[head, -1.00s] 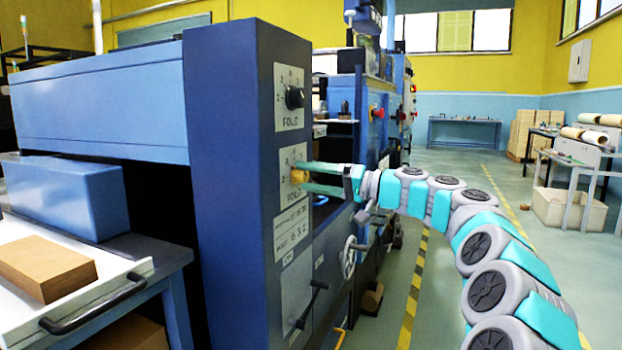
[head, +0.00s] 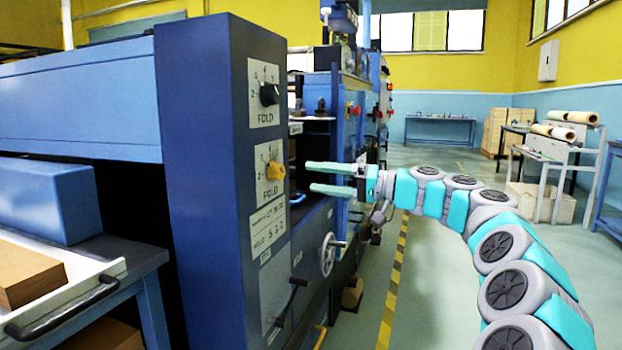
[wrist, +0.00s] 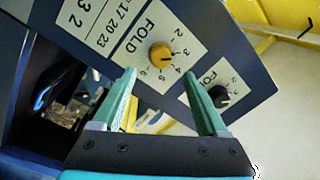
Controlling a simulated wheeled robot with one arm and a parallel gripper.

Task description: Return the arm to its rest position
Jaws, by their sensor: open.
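My gripper (head: 312,178) is open and empty in the head view. Its two green fingers point left toward the dark blue machine panel, apart from it. The yellow fold knob (head: 275,170) sits on a white dial plate on that panel, to the left of the fingertips. In the wrist view, the open green fingers (wrist: 163,100) show at the bottom, with the yellow knob (wrist: 160,55) ahead of and between them, clear of both. My grey and teal arm stretches from the lower right of the head view.
A black fold knob (head: 269,94) is above the yellow one. A handwheel (head: 328,255) and a crank handle (head: 290,300) stick out below. A white tray (head: 75,275) with a brown stack is at lower left. Open floor with a yellow-black line (head: 395,290) lies right of the machine.

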